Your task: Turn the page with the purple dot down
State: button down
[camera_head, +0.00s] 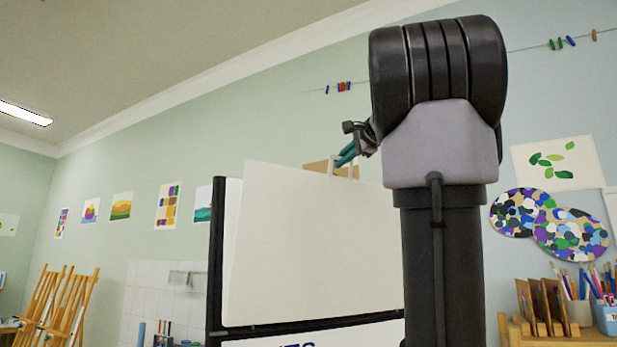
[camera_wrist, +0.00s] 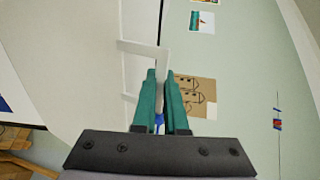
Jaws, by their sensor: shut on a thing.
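A large white page (camera_head: 310,245) stands up on a flip chart with a black frame (camera_head: 214,265). Its face in the head view is blank, and no purple dot is visible. A white loop-like tab (camera_head: 354,166) sticks out from the page's upper edge. In the wrist view the tab (camera_wrist: 142,48) reaches out from the white page (camera_wrist: 85,65). My gripper (camera_head: 346,155) has teal fingers and is at this top edge. The wrist view shows the fingers (camera_wrist: 161,78) shut on the tab. My arm hides the page's right side.
A lower white panel (camera_head: 330,337) with partly cut-off dark lettering is below the page. A wooden shelf (camera_head: 560,338) with brushes in cups stands at right. Easels (camera_head: 60,305) stand far left. A brown drawing (camera_wrist: 194,95) hangs on the wall behind.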

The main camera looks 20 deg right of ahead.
jog(key=s+d+f, duration=0.1)
jog(key=s+f, duration=0.2)
jog(key=s, duration=0.5)
jog(key=shift+s+f, duration=0.2)
jog(key=shift+s, duration=0.05)
dwell(0.4)
jog(key=s+f, duration=0.4)
jog(key=s, duration=0.4)
jog(key=shift+s+d+f, duration=0.2)
jog(key=shift+d+f, duration=0.1)
jog(key=shift+d, duration=0.15)
jog(key=shift+s, duration=0.1)
jog(key=s+f, duration=0.6)
jog(key=shift+s+d+f, duration=0.25)
jog(key=shift+s+d, duration=0.05)
dwell(0.5)
